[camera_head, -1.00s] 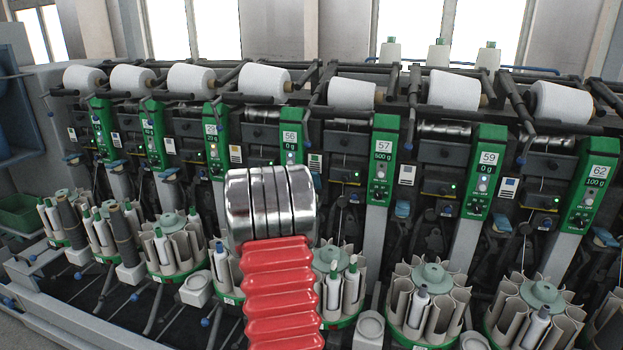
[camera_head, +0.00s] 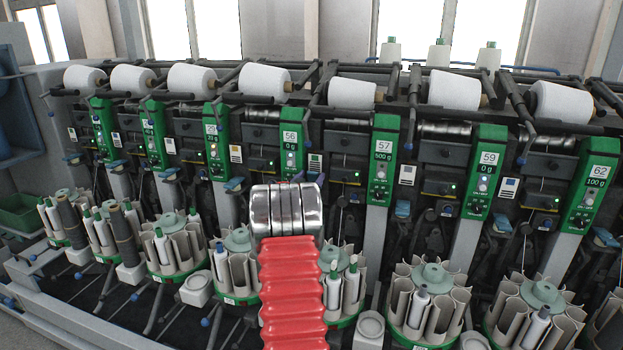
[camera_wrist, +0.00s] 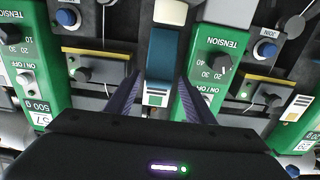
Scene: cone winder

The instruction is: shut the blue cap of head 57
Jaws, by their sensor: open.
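Head 57 is the green panel (camera_head: 383,150) marked 57 and 500 g, right of my arm. In the wrist view, which is upside down, its panel (camera_wrist: 32,75) is at the left. A blue cap (camera_wrist: 163,55) hangs between that panel and another green panel (camera_wrist: 212,65), close beside the latter. My gripper (camera_wrist: 157,82) is open, its dark fingers on either side of the cap in the picture; I see no contact. Another blue cap (camera_head: 403,208) is low at the right of panel 57. Which cap belongs to head 57 is unclear.
Panel 56 (camera_head: 291,145) stands left of 57, and panel 59 (camera_head: 485,165) stands right. White yarn cones (camera_head: 352,93) line the top. Round bobbin magazines (camera_head: 425,305) stand in front below. Knobs and yellow-edged boxes (camera_wrist: 262,85) flank the fingers.

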